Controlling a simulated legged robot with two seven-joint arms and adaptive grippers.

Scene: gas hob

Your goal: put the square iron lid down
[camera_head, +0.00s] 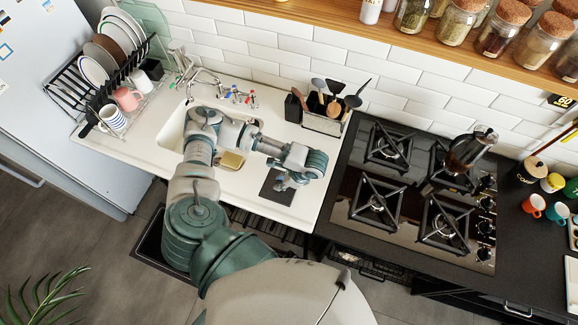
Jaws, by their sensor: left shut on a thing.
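The square iron lid (271,196) is dark and flat. It shows over the white counter between the sink and the gas hob (402,240). My left gripper (281,186) is above the lid and shut on its top part. The wrist hides the lid's upper right part and most of the grip. From this height I cannot tell whether the lid touches the counter or hangs just above it. My right gripper is out of view.
White counter (305,208) is bare around the lid. The sink (172,133) lies to the left, partly behind my arm. A utensil holder (322,122) stands behind. A moka pot (466,151) stands on the hob's back right burner. A dish rack (120,80) is at the far left.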

